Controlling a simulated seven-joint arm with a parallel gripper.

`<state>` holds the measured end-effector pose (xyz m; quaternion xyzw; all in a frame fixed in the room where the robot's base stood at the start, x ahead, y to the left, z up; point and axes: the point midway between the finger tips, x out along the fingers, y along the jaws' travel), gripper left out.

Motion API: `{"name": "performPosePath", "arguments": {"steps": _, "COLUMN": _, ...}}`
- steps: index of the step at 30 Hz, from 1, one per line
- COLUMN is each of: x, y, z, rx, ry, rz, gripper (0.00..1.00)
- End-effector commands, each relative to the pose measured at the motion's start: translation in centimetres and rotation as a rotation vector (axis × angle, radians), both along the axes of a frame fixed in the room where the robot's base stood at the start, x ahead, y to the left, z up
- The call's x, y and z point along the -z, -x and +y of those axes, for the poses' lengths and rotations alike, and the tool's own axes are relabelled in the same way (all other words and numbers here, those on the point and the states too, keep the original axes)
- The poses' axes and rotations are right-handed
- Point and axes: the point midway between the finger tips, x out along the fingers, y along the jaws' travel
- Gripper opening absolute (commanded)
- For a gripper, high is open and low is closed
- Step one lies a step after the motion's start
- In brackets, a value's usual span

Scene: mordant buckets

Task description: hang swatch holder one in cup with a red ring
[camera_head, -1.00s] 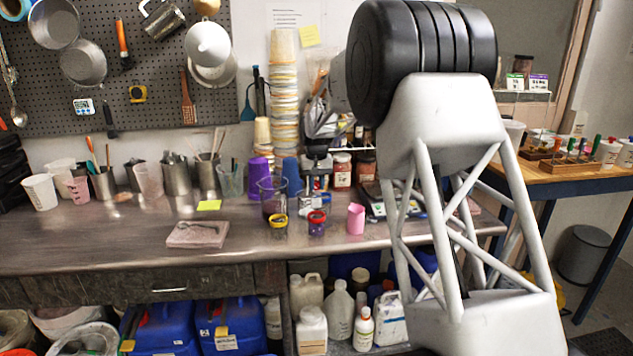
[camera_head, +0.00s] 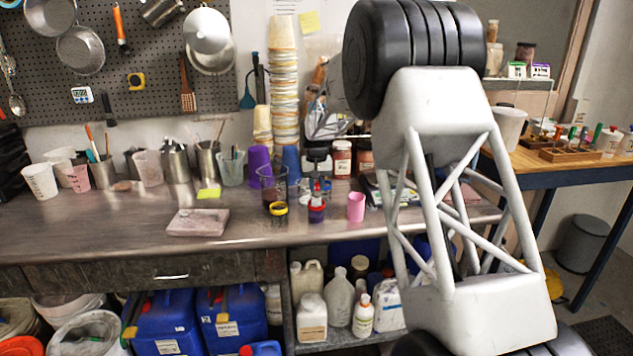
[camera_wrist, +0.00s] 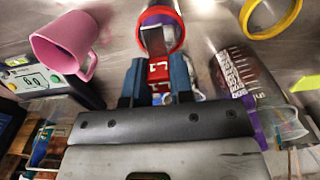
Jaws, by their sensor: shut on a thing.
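My gripper (camera_wrist: 156,68) has blue fingers and is shut on a red swatch holder (camera_wrist: 158,72) with pale markings. A dark strip runs from the holder into the mouth of the small cup with a red ring (camera_wrist: 178,40). In the head view this cup (camera_head: 317,213) stands on the bench, with the holder (camera_head: 317,187) upright just over it. Whether the holder touches the rim cannot be told. The cup with a yellow ring (camera_head: 278,209) stands just left of it; its ring also shows in the wrist view (camera_wrist: 288,22).
A clear beaker (camera_head: 268,178) with dark liquid stands close behind the yellow-ringed cup. A pink cup (camera_head: 356,207) stands just right, near a scale (camera_wrist: 35,80). A pinkish slab (camera_head: 190,224) lies left on the bench, with bare metal between.

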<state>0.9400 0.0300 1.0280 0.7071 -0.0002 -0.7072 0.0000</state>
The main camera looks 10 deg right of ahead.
Motion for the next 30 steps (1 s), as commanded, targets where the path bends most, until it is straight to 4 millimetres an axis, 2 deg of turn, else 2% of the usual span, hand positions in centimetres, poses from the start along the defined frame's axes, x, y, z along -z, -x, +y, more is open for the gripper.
{"name": "performPosePath", "arguments": {"steps": 21, "x": 3.5, "y": 0.0, "z": 0.0, "rx": 0.0, "ry": 0.0, "rz": 0.0, "gripper": 0.0}}
{"name": "performPosePath", "arguments": {"steps": 30, "x": 4.3, "y": 0.0, "z": 0.0, "rx": 0.0, "ry": 0.0, "rz": 0.0, "gripper": 0.0}}
